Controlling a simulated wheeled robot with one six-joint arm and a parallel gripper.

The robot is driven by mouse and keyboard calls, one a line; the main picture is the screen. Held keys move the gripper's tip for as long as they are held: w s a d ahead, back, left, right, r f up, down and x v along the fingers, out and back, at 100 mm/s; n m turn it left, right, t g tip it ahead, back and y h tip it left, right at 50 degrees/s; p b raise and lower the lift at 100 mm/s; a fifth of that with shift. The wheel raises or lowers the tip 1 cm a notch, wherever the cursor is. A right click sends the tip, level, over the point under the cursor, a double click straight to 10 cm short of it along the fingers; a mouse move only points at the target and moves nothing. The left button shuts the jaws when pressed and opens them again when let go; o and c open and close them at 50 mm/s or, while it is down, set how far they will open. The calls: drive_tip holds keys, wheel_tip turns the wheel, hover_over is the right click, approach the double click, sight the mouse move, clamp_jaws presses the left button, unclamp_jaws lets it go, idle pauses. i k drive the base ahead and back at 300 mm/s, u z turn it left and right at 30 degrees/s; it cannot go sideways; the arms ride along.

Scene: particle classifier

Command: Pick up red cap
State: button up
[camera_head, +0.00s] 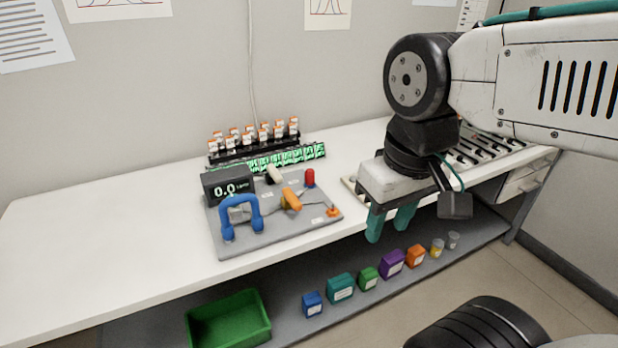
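A small red cap (310,178) stands upright on the right rear part of a grey board (244,244) on the white bench. My gripper (392,222) hangs to the right of the board, near the front edge of the bench, with its two teal fingers pointing down. The fingers are apart, with a gap between them and nothing seen in it. The gripper is clear of the red cap and does not touch it.
The board also carries a blue handle (240,216), an orange lever (291,199) and a black display (228,186). Racked vials (255,137) stand behind. Several coloured boxes (341,288) and a green bin (229,318) sit below. The bench's left side (100,230) is clear.

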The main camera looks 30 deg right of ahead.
sight(310, 173)
drive_tip(key=k, duration=0.55)
drive_tip(key=z, duration=0.6)
drive_tip(key=i, duration=1.45)
drive_tip(key=u, duration=0.05)
